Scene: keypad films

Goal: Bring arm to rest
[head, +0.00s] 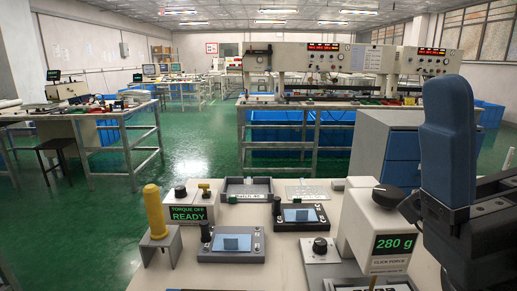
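My arm fills the right edge, with an upright blue part above dark mechanical parts. The dark end by the bench's right side may be my gripper, but I cannot make out any fingertips, so neither its opening nor anything held shows. The blue part stands beside and partly in front of a white unit (356,222) whose green display reads 280 g.
The pale bench top (278,273) holds two small fixtures with screens (231,243) (299,215), a torque unit (188,213) reading READY, a grey tray (247,190) and a yellow-handled tool (155,211) in a stand. Behind are a metal bench (241,143), a cabinet (371,150) and green floor.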

